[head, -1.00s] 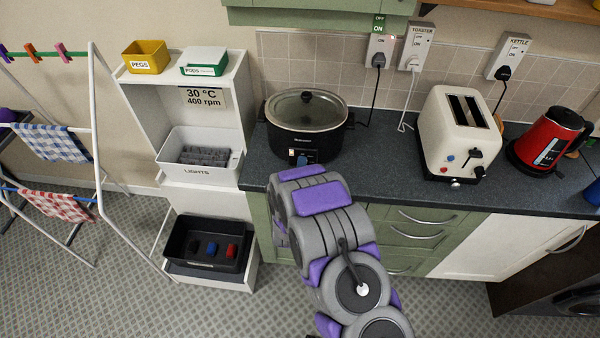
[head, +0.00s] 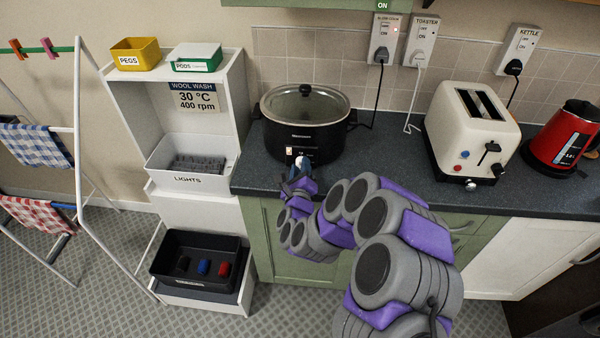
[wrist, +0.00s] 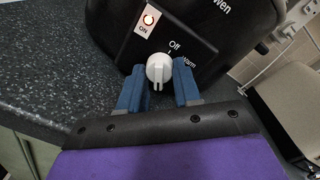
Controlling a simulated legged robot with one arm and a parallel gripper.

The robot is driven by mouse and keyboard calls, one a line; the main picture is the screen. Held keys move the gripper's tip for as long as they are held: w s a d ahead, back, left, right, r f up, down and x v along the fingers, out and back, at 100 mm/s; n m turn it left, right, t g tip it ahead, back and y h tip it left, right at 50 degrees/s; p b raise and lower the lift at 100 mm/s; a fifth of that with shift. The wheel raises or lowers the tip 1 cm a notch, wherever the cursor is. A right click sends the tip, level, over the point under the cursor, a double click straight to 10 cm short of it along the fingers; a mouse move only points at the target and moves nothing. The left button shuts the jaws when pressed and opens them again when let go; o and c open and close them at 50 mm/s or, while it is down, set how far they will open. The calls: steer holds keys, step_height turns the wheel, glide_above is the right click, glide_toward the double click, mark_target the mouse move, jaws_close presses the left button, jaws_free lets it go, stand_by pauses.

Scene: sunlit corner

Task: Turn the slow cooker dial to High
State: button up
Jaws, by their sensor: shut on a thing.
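The black slow cooker (head: 305,118) with a glass lid stands on the dark counter, left of the toaster. Its white dial (wrist: 159,68) sits on the black front panel, with "Off" and what reads as "Warm" printed beside it. A High mark is not visible, and I cannot tell for certain which mark the dial points to. A lit ON switch (wrist: 147,20) is on the same panel. My gripper (wrist: 159,84) has its blue fingers on both sides of the dial, shut on it. In the head view my gripper (head: 300,168) is at the cooker's front, partly hiding the dial.
The cream toaster (head: 471,128) and red kettle (head: 562,137) stand to the right. The cooker's cord runs up to a wall socket (head: 385,38). White shelves (head: 193,207) are close on the left. Counter (head: 395,165) between cooker and toaster is clear.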

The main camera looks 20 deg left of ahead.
steer(key=shift+s+f, duration=0.1)
steer(key=shift+f, duration=0.2)
steer(key=o, duration=0.8)
steer(key=shift+o, duration=1.3)
steer(key=shift+a+r, duration=0.1)
steer(key=shift+r, duration=0.05)
steer(key=shift+s+d, duration=0.25)
steer(key=shift+s, duration=0.2)
steer(key=p+v, duration=1.2)
steer(key=v, duration=0.4)
steer(key=shift+p, duration=0.4)
